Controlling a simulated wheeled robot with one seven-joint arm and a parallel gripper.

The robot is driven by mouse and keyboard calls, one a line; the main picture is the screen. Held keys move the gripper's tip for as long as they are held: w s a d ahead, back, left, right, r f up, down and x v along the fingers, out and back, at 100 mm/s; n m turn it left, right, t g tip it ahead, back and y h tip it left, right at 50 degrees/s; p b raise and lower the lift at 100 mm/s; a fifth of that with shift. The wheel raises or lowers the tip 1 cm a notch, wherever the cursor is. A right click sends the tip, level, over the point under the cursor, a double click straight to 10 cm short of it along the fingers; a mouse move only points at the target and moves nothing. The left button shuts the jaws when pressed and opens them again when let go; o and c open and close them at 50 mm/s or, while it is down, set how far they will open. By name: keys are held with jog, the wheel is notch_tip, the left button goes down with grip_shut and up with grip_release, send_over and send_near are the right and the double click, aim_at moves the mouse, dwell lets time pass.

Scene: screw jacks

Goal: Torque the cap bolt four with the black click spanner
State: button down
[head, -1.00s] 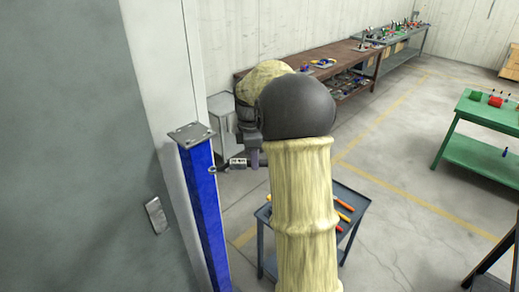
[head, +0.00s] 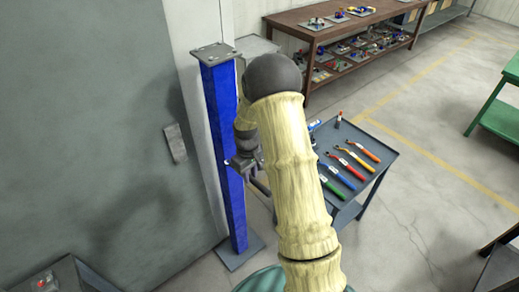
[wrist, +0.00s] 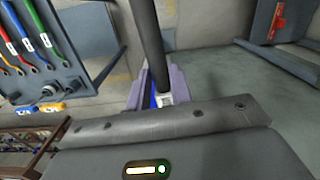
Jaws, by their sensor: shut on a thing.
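My gripper (wrist: 157,92) is shut on the dark handle of the black click spanner (wrist: 149,35), which rises between the two purple-grey fingers in the wrist view. A small white patch and some blue show between the fingers. In the head view my gripper (head: 243,166) is beside the blue post (head: 223,145), partly hidden by my arm. I cannot tell whether the spanner touches the post. The post has a flat top plate (head: 211,52) with small bolts and stands on a base plate (head: 240,252). I cannot tell which bolt is cap bolt four.
A grey trolley (head: 376,143) to the right carries several spanners with coloured handles; it also shows in the wrist view (wrist: 80,62). A brown bench (head: 300,30) stands behind. A grey wall panel (head: 90,120) is close on the left.

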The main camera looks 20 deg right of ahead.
jog(key=s+a+f+m+b, duration=0.2)
jog(key=f, duration=0.5)
jog(key=s+a+f+m+b, duration=0.2)
jog(key=s+a+f, duration=0.1)
jog(key=f, duration=0.5)
jog(key=shift+f+m, duration=0.2)
jog(key=shift+m, duration=0.1)
jog(key=shift+w, duration=0.1)
